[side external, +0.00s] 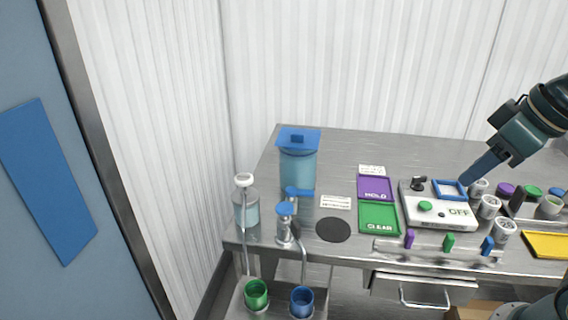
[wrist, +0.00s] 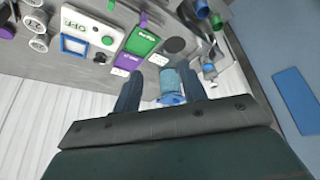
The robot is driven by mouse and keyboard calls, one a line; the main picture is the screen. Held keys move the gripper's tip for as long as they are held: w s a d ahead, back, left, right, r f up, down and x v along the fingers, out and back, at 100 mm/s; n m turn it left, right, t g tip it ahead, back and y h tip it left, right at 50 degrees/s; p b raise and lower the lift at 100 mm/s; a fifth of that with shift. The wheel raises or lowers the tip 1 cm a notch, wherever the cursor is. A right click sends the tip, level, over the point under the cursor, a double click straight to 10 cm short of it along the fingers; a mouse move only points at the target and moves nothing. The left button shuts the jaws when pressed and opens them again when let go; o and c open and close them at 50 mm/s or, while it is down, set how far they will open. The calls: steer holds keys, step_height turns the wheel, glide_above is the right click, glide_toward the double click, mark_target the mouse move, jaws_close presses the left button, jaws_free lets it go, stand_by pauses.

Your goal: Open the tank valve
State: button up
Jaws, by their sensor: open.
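A blue tank (side external: 298,165) with a blue square lid stands upright at the left of the steel table. A blue lever-like part (side external: 298,191), possibly its valve handle, sits low at its front; its exact setting is too small to tell. My gripper (side external: 470,178) is at the right, over the control panel and well apart from the tank. In the wrist view my gripper (wrist: 160,76) shows two spread fingers with nothing held. The tank (wrist: 174,82) shows beyond them, partly hidden by the fingers and gripper body.
A white panel (side external: 440,220) reads OFF. Purple HOLD (side external: 375,187) and green CLEAR (side external: 379,218) trays lie left of it. A blue-capped dispenser (side external: 285,225) and a clear tank (side external: 245,208) stand at the left edge, above green (side external: 256,294) and blue (side external: 302,302) cups. Several jars crowd the right.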

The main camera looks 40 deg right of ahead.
steer(key=w+a+r+n+g, duration=0.1)
steer(key=w+r+n, duration=0.15)
steer(key=w, duration=0.65)
steer(key=n+g, duration=0.4)
steer(key=n, duration=0.2)
glide_above(303, 191)
step_height(303, 191, down, 10)
steer(key=shift+r, duration=0.15)
step_height(303, 191, down, 14)
steer(key=shift+r, duration=0.1)
